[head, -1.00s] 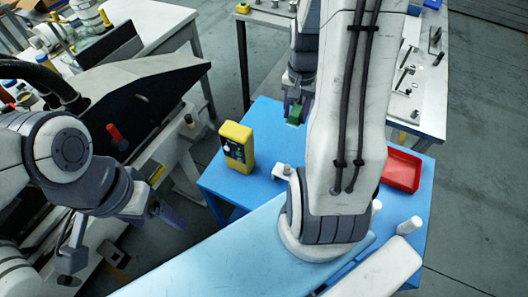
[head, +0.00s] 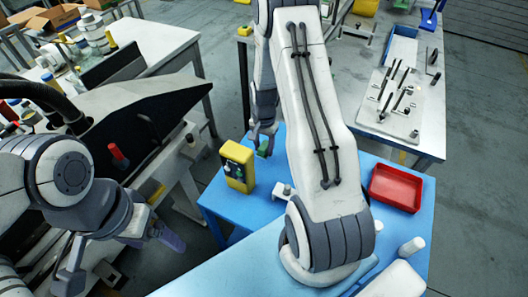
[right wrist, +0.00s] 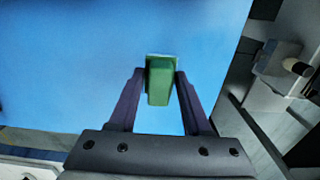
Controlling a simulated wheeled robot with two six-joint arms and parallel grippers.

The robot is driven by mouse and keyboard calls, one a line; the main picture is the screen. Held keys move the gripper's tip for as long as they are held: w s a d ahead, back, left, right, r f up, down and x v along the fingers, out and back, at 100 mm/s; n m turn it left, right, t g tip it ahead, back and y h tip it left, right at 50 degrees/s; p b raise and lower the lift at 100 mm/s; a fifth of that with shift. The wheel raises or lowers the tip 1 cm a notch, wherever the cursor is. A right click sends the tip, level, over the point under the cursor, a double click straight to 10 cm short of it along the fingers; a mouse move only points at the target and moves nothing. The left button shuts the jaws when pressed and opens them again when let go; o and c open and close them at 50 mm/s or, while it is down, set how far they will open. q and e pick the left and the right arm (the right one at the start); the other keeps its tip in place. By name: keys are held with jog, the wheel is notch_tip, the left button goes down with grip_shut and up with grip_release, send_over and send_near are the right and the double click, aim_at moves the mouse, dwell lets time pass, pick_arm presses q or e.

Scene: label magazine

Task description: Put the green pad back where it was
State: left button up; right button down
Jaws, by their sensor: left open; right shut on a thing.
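The green pad (head: 263,148) is a small block held in my right gripper (head: 263,133), just right of the yellow box in the head view. In the right wrist view the pad (right wrist: 159,82) sits between the two fingers of the right gripper (right wrist: 160,85), over a plain blue surface. I cannot tell how high it is above that surface. My left gripper (head: 167,236) is open and empty at the left, beside the dark sloped machine.
The blue table (head: 230,203) bears a yellow box (head: 237,167) with dials, a red tray (head: 397,187) and a white cylinder (head: 411,247). A grey table (head: 365,140) with metal fixtures stands behind. My right arm hides the table's middle.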

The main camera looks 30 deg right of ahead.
aim_at(264, 154)
notch_tip(264, 154, down, 3)
jog(key=shift+f+p, duration=0.15)
jog(key=shift+p, duration=0.4)
jog(key=shift+f, duration=0.2)
jog(key=shift+f, duration=0.2)
jog(key=shift+c, duration=1.7)
grip_release()
jog(key=shift+r, duration=0.1)
